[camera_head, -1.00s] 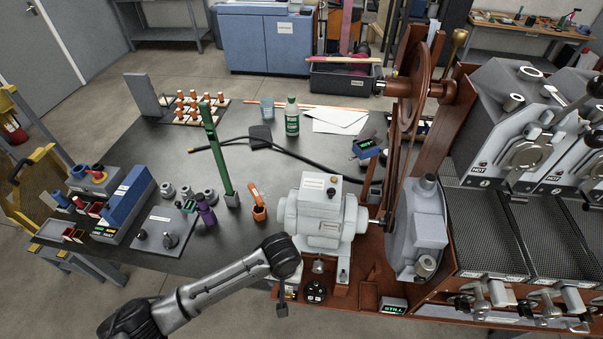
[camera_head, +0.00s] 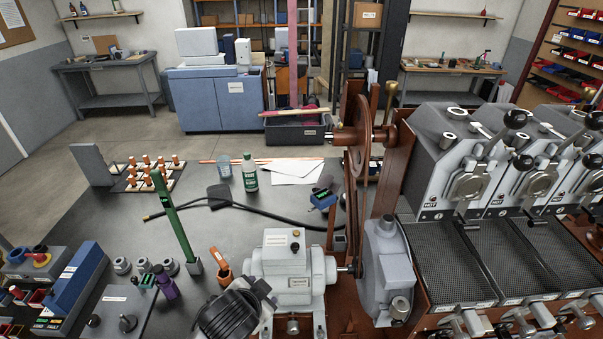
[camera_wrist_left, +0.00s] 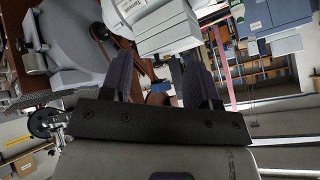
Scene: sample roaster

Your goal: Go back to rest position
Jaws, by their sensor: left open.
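My left arm (camera_head: 228,318) shows at the bottom edge in the head view, in front of the grey motor (camera_head: 288,262). Its fingers cannot be made out there. In the left wrist view my left gripper (camera_wrist_left: 158,75) has its two dark fingers spread apart, with nothing held between them. That view looks tilted, with the grey motor housing (camera_wrist_left: 160,22) at the top beyond the fingertips. My right gripper is in neither view.
The grey motor and the large brown flywheel (camera_head: 361,130) stand close to the arm. The roaster with grey mesh trays (camera_head: 455,262) fills the right. On the dark table (camera_head: 225,235) stand a green post (camera_head: 172,215), an orange-handled tool (camera_head: 220,268) and a green bottle (camera_head: 250,172).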

